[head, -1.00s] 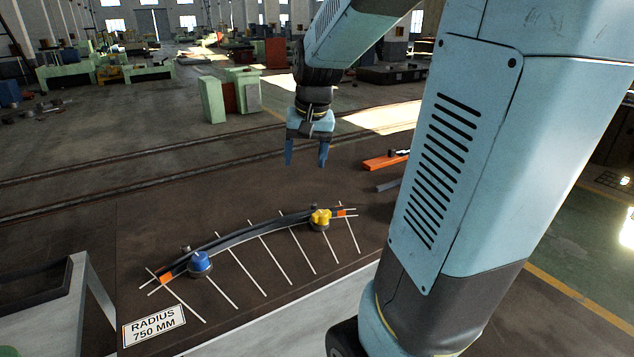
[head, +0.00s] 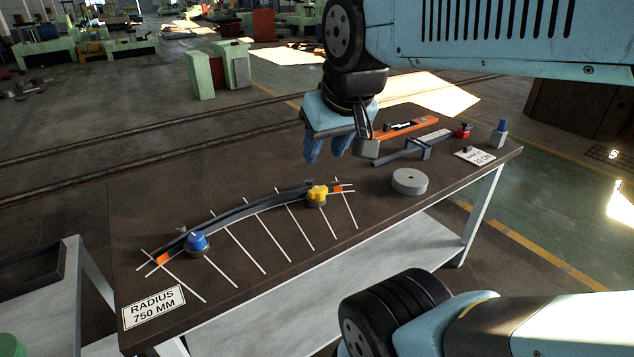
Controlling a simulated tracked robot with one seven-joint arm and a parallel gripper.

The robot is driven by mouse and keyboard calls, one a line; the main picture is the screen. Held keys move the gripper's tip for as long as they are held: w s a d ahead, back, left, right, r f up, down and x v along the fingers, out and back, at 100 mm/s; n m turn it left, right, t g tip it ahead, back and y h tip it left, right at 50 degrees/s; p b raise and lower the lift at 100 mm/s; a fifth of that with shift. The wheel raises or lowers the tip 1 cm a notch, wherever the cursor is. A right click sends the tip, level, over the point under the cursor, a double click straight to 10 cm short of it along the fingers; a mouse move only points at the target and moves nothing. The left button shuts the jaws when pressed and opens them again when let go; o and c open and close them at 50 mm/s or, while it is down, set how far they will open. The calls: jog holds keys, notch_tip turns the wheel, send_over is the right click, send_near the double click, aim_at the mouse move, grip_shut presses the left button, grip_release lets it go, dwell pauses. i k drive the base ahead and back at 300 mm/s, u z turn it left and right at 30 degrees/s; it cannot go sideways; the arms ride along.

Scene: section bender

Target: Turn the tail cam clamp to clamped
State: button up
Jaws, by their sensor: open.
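A curved dark section (head: 262,204) lies on the bench across several white radial lines, with an orange mark near each end. A blue knob clamp (head: 197,241) sits at its left end and a yellow lobed knob clamp (head: 317,194) near its right end. The view does not show which of the two is called the tail clamp, nor clearly whether either is clamped. My gripper (head: 327,152) is open and empty, above and behind the yellow knob in the picture, touching neither knob.
The brown bench top (head: 330,260) is mostly clear in front of the section. A "RADIUS 750 MM" sign (head: 154,307) lies front left. On the right are a grey disc (head: 409,181), an orange bar (head: 405,128), a grey gauge (head: 425,146) and a small sign (head: 475,156).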

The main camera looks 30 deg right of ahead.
aim_at(316, 197)
jog(key=u, duration=0.55)
jog(key=i, duration=0.1)
jog(key=z, duration=3.1)
jog(key=i, duration=0.75)
jog(key=u, duration=2.8)
